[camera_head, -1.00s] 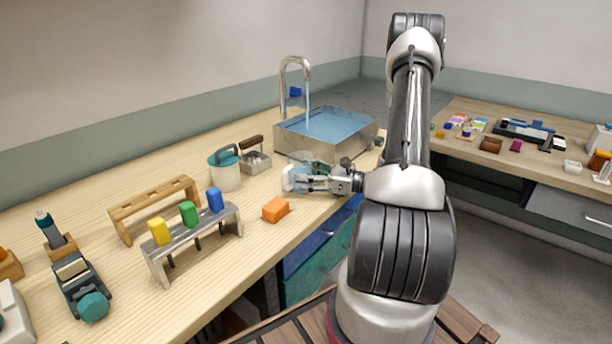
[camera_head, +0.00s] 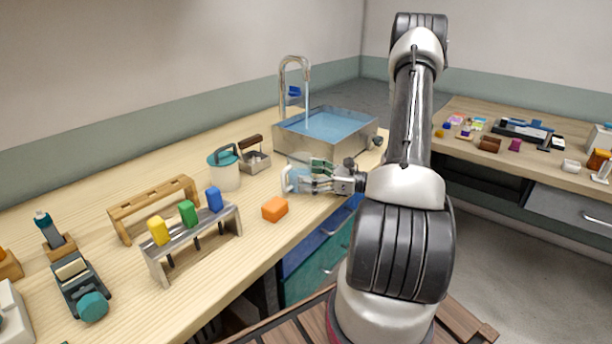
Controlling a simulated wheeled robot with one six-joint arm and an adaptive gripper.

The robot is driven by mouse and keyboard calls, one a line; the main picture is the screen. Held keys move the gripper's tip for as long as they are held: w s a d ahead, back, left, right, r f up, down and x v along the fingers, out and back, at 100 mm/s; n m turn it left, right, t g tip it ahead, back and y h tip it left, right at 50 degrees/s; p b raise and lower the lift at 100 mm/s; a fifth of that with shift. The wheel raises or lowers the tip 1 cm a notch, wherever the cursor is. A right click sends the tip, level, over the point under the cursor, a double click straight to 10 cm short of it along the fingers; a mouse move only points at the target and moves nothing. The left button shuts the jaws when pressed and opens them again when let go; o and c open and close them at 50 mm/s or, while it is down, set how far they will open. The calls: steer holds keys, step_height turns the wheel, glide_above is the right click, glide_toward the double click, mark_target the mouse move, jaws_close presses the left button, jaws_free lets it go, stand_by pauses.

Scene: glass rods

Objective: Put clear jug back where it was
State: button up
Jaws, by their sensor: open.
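The clear jug (camera_head: 299,160) is a see-through vessel with a pale handle (camera_head: 289,178) on its near side. It stands on the wooden bench just in front of the metal sink. My gripper (camera_head: 308,180) is open, with its fingers spread at the right of the handle, pointing left. The fingers cover part of the jug, so I cannot tell whether they touch it.
The sink (camera_head: 318,148) with blue water and a tall tap (camera_head: 296,80) is behind. An orange block (camera_head: 275,209) lies near the bench edge. A lidded pot (camera_head: 224,171), a small metal basket (camera_head: 255,161) and a rack (camera_head: 170,259) with coloured-handled tools stand to the left.

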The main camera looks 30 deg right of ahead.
steer(key=v, duration=1.1)
steer(key=s+a+r+n+g+h, duration=0.1)
steer(key=s+a+r+n+g, duration=0.3)
steer(key=a+r+n+g, duration=0.3)
steer(key=s+a+r+n+g+h, duration=0.2)
steer(key=s+a+r+n+g, duration=0.35)
steer(key=a+n, duration=0.3)
steer(key=s+d+r+n+t+h, duration=0.2)
steer(key=s+r+n+h, duration=0.3)
steer(key=r+n+h, duration=0.4)
steer(key=n+t, duration=0.1)
steer(key=n, duration=0.2)
steer(key=shift+s, duration=0.15)
steer(key=shift+c, duration=0.4)
